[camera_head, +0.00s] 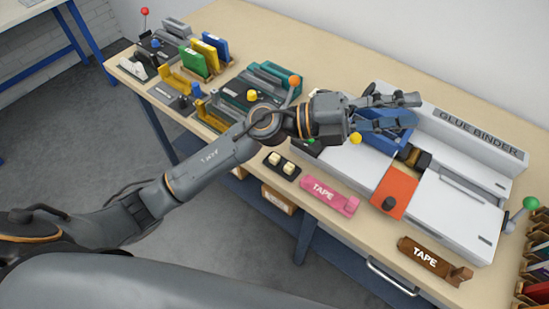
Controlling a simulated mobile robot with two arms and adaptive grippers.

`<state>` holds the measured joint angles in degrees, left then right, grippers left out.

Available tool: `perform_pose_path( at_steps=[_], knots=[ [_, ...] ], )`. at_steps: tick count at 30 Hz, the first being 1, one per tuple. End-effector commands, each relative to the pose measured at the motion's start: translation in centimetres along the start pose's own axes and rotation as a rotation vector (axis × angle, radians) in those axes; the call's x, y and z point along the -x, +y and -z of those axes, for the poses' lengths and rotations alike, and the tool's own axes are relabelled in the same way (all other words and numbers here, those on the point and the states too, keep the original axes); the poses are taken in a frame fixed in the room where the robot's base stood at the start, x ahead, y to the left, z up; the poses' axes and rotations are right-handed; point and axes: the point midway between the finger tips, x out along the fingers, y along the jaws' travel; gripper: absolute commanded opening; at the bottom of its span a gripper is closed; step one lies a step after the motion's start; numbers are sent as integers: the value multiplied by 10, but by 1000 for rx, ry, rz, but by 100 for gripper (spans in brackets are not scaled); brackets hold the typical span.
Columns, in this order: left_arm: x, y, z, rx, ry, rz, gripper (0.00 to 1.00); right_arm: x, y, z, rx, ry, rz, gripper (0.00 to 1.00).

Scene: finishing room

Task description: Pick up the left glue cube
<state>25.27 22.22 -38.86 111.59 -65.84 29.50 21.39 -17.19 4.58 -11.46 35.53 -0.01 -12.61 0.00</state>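A small black tray (280,175) near the front edge of the workbench holds two cream glue cubes. The left glue cube (275,159) sits at the tray's left end, and the right glue cube (288,168) sits beside it. My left gripper (414,111) is up and to the right of the tray, over the glue binder. Its fingers point right and are spread apart, with nothing visible between them. My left forearm crosses just behind the tray, leaving both cubes in sight. My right gripper is not in view.
A white glue binder (440,195) with a blue part (378,141) and an orange plate (395,192) fills the right side. A pink tape dispenser (328,195) lies right of the tray, and a brown one (433,257) farther right. Machines and coloured binders crowd the left.

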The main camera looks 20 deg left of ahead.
Motion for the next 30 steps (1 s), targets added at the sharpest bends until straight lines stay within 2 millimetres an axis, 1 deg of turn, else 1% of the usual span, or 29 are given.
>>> perform_pose_path(
  at_steps=[1, 2, 3, 5, 6, 8, 9, 11, 12, 15, 18, 21, 23, 26, 30],
  knots=[
    [-3, 17, 11, -81, 115, -121, 34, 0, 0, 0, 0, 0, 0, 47],
    [-1, 30, 17, -123, 181, -198, 34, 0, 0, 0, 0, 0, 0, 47],
    [5, 48, 23, -174, 264, -308, 34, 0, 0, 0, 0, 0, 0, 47],
    [22, 75, 24, -244, 370, -487, 34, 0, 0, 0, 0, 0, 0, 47],
    [37, 91, 19, -286, 431, -615, 34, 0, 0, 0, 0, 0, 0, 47],
    [67, 112, 6, -336, 502, -818, 34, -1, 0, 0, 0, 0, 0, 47],
    [90, 121, -6, -360, 535, -954, 34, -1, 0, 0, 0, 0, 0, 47],
    [125, 127, -28, -386, 564, -1154, 34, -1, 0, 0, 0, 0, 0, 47],
    [148, 127, -42, -395, 572, -1277, 34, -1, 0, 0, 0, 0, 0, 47],
    [196, 116, -73, -397, 562, -1533, 34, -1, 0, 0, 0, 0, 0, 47],
    [227, 102, -91, -383, 537, -1699, 34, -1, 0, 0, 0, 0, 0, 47],
    [243, 95, -99, -371, 523, -1777, 34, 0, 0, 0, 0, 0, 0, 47],
    [247, 99, -100, -367, 521, -1793, 34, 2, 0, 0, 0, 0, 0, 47],
    [252, 114, -99, -363, 523, -1794, 34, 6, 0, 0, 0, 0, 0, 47],
    [259, 142, -98, -363, 525, -1791, 34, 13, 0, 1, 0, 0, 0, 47]
  ],
)
